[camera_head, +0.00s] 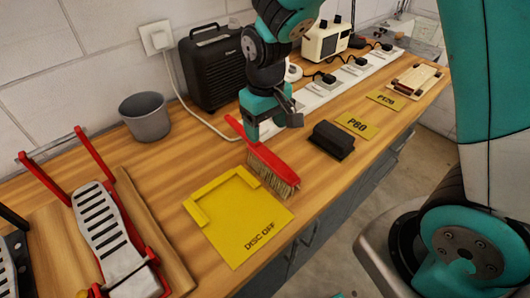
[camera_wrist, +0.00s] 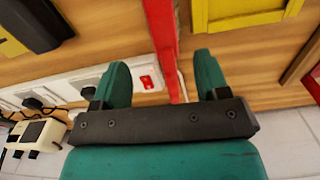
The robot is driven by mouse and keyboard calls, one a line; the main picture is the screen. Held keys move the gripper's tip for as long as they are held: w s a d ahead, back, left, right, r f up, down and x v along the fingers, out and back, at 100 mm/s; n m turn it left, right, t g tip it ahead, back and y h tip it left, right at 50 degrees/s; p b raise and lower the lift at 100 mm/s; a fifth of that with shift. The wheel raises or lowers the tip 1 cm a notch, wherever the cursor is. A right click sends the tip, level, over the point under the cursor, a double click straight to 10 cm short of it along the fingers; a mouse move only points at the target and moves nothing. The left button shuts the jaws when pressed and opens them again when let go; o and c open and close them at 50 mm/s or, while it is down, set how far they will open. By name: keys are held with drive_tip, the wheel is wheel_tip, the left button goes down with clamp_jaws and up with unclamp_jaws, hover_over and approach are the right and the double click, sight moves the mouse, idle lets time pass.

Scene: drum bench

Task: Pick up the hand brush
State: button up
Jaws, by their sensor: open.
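The hand brush (camera_head: 268,158) has a red handle and pale bristles and lies on the wooden bench, bristle end toward the front edge. In the wrist view its red handle (camera_wrist: 161,28) runs down between my two teal fingers, with a gap on each side. My gripper (camera_head: 271,127) is open over the handle; it also shows in the wrist view (camera_wrist: 160,65). The handle's far end is partly hidden by the gripper. I cannot tell how far above the bench the fingertips are.
A yellow "DISC OFF" plate (camera_head: 237,222) lies left of the bristles, and a black block (camera_head: 331,140) lies to the right. A white power strip (camera_head: 318,92) runs behind. A grey pot (camera_head: 147,117) and black speaker-like box (camera_head: 213,68) stand at back left.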

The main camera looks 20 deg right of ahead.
sight(266, 153)
wheel_tip(266, 153, down, 5)
drive_tip(key=shift+f, duration=0.1)
drive_tip(key=shift+s+a+f+p, duration=0.15)
drive_tip(key=shift+f+p, duration=0.85)
drive_tip(key=shift+f, duration=1.6)
drive_tip(key=c, duration=1.1)
drive_tip(key=shift+c, duration=0.2)
